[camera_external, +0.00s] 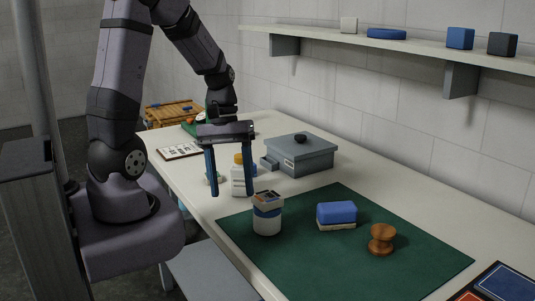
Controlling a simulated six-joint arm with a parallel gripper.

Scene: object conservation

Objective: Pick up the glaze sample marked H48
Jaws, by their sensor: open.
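No mark H48 is readable in this view, so I cannot tell which thing is the glaze sample. Red and blue flat tiles (509,285) show at the bottom right corner, cut off by the picture edge; any marks on them are too small to read. My gripper (232,192) points down above the table, left of the picture's middle. Its two blue fingers are apart. A white bottle with a yellow cap (238,183) shows between and behind the fingers; I cannot tell how close they are to it.
A grey lidded box (305,160) stands behind. A notebook (180,151) and wooden crate (172,113) lie farther back. A wall shelf (410,46) holds several blocks.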

